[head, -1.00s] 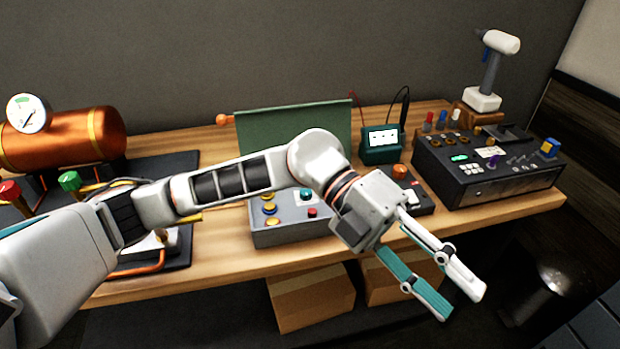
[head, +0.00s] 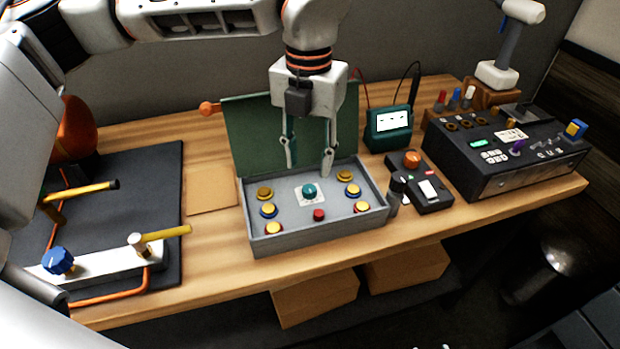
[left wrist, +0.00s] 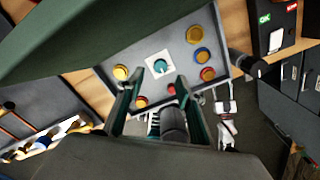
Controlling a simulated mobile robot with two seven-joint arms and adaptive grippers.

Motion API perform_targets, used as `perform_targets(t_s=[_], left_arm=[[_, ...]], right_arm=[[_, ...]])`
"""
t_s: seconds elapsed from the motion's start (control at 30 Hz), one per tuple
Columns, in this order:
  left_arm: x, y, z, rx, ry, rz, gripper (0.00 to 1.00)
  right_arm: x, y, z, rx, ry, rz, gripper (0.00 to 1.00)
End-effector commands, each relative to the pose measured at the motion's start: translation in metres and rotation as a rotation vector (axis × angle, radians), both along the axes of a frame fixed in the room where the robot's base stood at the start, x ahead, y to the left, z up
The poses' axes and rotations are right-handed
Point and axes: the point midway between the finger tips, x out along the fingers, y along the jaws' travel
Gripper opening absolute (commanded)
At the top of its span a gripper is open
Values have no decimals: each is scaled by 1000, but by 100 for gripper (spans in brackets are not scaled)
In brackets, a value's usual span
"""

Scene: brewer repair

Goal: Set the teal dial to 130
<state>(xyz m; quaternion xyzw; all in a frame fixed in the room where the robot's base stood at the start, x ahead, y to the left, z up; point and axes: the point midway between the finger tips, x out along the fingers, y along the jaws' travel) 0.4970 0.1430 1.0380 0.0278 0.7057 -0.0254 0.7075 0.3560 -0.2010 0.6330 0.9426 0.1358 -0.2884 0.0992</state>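The teal dial (head: 309,191) sits on a white square plate in the middle of the grey control box (head: 318,239). The dial also shows in the left wrist view (left wrist: 160,66), where its scale markings are too small to read. My left gripper (head: 307,170) points down above the back part of the box, with its two fingers spread apart and nothing between them. In the left wrist view the open fingers (left wrist: 148,88) lie to either side of the dial's near side, apart from it. My right gripper is not in view.
Yellow, blue and red buttons flank the dial, and a small red button (head: 319,215) is in front of it. The raised green lid (head: 262,135) stands behind the box. A black switch unit (head: 432,201) and a teal meter (head: 388,130) are to the right.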

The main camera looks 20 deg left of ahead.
Motion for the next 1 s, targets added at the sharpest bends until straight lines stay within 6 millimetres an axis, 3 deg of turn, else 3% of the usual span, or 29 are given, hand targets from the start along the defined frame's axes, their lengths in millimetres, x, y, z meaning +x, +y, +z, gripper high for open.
perform_targets(t_s=[0.2,0.4,0.77,0.8,0.93,1.0], left_arm=[[-1,0,-36,-1,6,-1,36],[-1,-1,-58,-3,4,-3,36],[-1,-1,-65,-3,3,-3,36],[-1,-1,-65,-3,3,-3,34],[-1,-1,-65,-3,3,-3,0],[-1,-1,-65,-3,3,-3,0]], right_arm=[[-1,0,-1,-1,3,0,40],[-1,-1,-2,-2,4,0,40],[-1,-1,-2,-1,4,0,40],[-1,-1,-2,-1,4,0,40],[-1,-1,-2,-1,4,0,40],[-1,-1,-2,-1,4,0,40]])
